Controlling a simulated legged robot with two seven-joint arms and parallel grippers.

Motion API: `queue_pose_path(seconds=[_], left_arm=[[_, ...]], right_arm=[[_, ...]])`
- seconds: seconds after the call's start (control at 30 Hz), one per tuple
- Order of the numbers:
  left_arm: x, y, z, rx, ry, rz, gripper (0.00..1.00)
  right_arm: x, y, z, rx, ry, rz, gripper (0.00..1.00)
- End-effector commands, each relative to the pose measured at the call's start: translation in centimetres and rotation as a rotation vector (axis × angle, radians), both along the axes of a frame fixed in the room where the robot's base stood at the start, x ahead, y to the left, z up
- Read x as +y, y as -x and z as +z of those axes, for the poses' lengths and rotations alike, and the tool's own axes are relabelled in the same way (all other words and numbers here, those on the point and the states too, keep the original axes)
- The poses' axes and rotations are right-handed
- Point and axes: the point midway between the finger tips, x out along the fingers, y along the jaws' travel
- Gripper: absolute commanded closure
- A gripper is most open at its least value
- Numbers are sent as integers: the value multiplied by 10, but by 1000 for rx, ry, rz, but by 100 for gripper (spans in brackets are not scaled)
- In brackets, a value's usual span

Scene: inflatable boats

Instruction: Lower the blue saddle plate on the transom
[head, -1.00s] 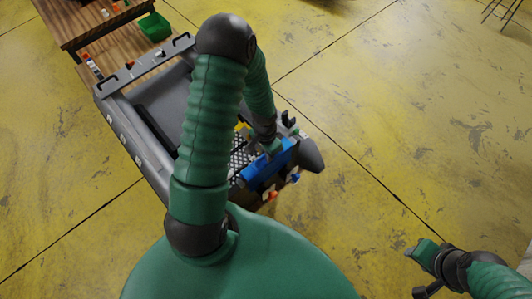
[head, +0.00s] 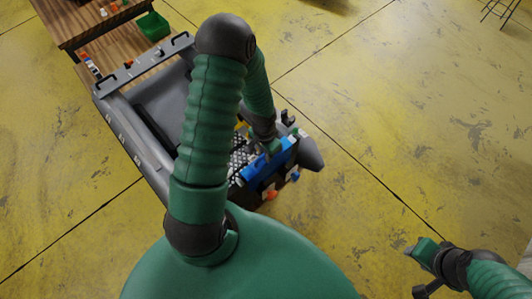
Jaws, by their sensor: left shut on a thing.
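The blue saddle plate (head: 257,170) sits at the near right end of the grey inflatable boat (head: 127,118), at the transom. My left gripper (head: 274,149) comes down on it from above and is shut on it. The plate looks level with the transom's top edge, but I cannot tell whether it rests fully on it. My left arm hides part of the boat's middle and the plate's left side. My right gripper (head: 420,270) is at the lower right, over the floor, open and empty, well away from the boat.
A wooden table (head: 82,18) with small items and a green bin (head: 153,26) stands behind the boat at upper left. Small orange and blue parts show on the transom's near face.

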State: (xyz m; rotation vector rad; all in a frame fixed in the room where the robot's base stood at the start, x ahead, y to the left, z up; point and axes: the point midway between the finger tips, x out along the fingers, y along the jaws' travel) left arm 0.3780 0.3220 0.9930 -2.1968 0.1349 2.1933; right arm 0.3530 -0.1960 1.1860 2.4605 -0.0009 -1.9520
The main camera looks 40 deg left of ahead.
Motion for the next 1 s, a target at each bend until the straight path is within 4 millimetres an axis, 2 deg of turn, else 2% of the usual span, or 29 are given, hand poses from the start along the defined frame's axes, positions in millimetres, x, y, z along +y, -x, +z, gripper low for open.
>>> queue_pose_path(seconds=[1.0], left_arm=[[0, 0, -21, -1, 0, 0, 100]], right_arm=[[0, 0, -15, 0, 0, 0, 64]])
